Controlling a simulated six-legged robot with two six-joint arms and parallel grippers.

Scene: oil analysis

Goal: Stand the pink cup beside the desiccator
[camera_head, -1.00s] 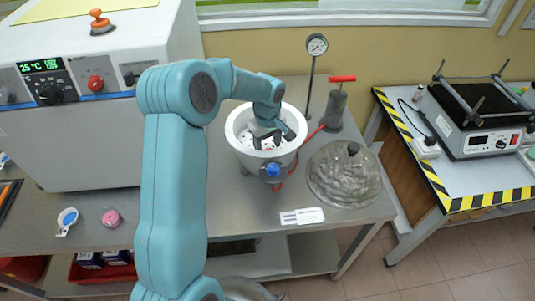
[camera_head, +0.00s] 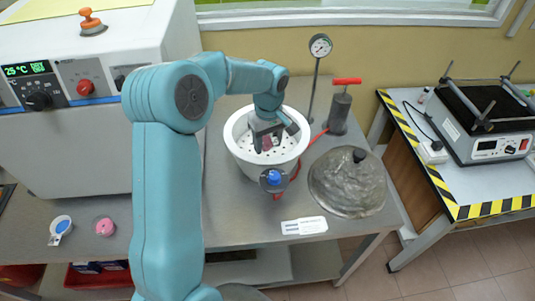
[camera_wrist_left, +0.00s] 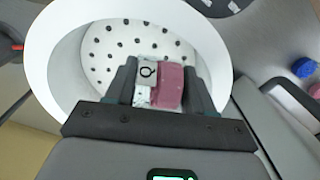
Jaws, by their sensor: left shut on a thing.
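A pink cup (camera_wrist_left: 169,86) with a white label bearing a black mark shows between the fingers of my left gripper (camera_wrist_left: 162,88). In the head view the left gripper (camera_head: 267,140) is inside the mouth of the white desiccator (camera_head: 235,157), with a bit of pink between its fingers. The gripper is shut on the cup, over the holed plate (camera_wrist_left: 110,68). I cannot tell whether the cup touches the plate. The desiccator's clear domed lid (camera_head: 346,182) lies off it on the bench, to the right. My right gripper is not in view.
A blue-capped valve (camera_head: 273,177) sits at the desiccator's front. A hand pump (camera_head: 339,108) and gauge (camera_head: 320,45) stand behind right. A small round pink item (camera_head: 103,226) and a blue-and-white one (camera_head: 60,226) lie at the left. Bare bench (camera_head: 220,210) lies left of the desiccator.

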